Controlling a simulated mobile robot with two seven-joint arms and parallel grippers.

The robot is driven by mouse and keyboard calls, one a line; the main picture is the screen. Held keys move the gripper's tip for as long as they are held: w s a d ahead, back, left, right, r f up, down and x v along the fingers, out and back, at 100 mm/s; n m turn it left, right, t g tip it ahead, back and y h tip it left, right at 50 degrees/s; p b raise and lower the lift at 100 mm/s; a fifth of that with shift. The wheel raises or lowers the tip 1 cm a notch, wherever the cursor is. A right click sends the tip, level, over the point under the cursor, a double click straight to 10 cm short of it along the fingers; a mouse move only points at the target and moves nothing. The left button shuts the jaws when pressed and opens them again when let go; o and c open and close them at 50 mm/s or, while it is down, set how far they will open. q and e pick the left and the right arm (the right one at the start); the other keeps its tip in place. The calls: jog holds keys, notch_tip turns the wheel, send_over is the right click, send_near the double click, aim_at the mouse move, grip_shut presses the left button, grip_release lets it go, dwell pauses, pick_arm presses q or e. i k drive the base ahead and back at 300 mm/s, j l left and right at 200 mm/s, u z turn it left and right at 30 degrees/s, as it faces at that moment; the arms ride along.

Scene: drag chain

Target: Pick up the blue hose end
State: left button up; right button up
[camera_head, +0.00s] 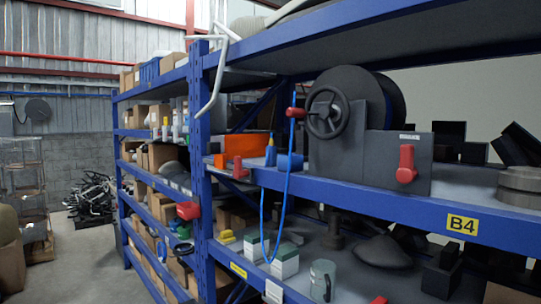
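A thin blue hose (286,190) hangs in front of the blue shelving rack at the middle of the view. Its upper part meets a red piece (295,113) beside a dark handwheel. From there it drops past the shelf edge, makes a loop near the lower shelf, and rises again on the left. I cannot clearly tell which part is the free end. Neither of my grippers is in view.
A dark reel with a handwheel (328,118) stands on the shelf labelled B4 (462,224). White-and-green boxes (285,262) and a grey-green mug (322,281) stand on the lower shelf. The floor (85,262) at the left is mostly clear.

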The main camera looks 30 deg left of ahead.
aim_at(272, 159)
jog(key=i+j, duration=0.1)
jog(key=j, duration=0.6)
jog(key=i+j+z, duration=0.15)
jog(key=j, duration=1.3)
